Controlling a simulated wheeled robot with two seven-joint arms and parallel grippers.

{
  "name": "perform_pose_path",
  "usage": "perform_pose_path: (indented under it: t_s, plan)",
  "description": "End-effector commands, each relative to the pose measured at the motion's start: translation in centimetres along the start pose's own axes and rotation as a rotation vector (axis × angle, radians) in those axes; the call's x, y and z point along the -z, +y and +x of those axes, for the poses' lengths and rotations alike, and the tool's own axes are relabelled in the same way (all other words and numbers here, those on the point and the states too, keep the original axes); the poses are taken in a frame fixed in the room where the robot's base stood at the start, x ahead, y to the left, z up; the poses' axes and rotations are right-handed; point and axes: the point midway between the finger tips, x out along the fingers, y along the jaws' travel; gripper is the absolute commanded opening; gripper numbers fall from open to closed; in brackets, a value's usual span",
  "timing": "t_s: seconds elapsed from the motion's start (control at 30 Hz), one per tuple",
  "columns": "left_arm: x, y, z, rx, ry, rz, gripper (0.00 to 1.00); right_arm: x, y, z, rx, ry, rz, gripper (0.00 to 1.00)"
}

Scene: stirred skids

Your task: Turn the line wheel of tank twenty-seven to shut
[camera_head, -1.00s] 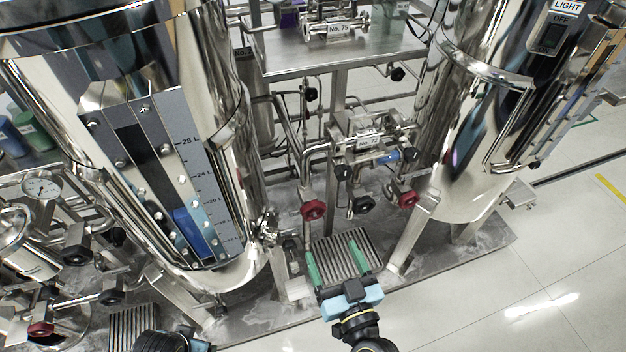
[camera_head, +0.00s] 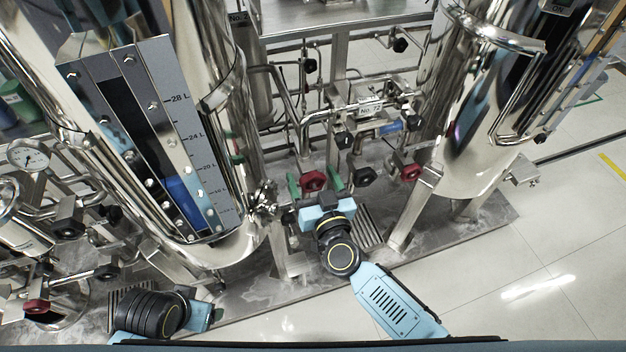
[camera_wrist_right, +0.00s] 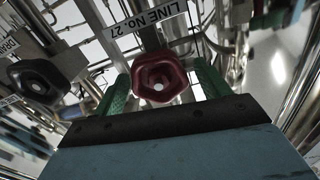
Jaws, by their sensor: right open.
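A red handwheel (camera_head: 314,181) sits on the pipework between the two big steel tanks. In the wrist view the fingers show left and right of the rim, with a gap at least on the left. Contact is not clear. My left arm shows at the lower left, but its fingers do not.
A black wheel (camera_head: 364,176) and a second red wheel (camera_head: 411,172) stand to the right. In the wrist view a black wheel (camera_wrist_right: 38,80) by a drain tag is left. The left tank (camera_head: 225,150) and a steel leg (camera_head: 413,210) flank the space.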

Motion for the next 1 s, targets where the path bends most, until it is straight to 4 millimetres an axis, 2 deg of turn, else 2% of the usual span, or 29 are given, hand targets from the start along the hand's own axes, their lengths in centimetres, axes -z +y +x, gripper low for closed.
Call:
perform_pose_path:
  t_s: [0.23,0.57,0.8,1.0]
  plan:
    - [0.02,0.02,-0.07,0.0,0.0,0.0,0.79,0.04,0.0,0.04,0.0,0.0,0.0,0.74]
    - [0.04,0.03,-0.07,0.0,0.001,0.0,0.79,0.03,0.01,0.02,0.0,0.001,0.0,0.31]
    - [0.07,0.02,-0.08,0.0,0.002,0.0,0.79,0.02,0.03,0.01,-0.001,0.0,0.021,0.31]
    - [-0.01,0.01,0.11,0.0,0.002,0.0,0.79,0.03,0.05,0.0,-0.001,0.0,0.107,0.31]
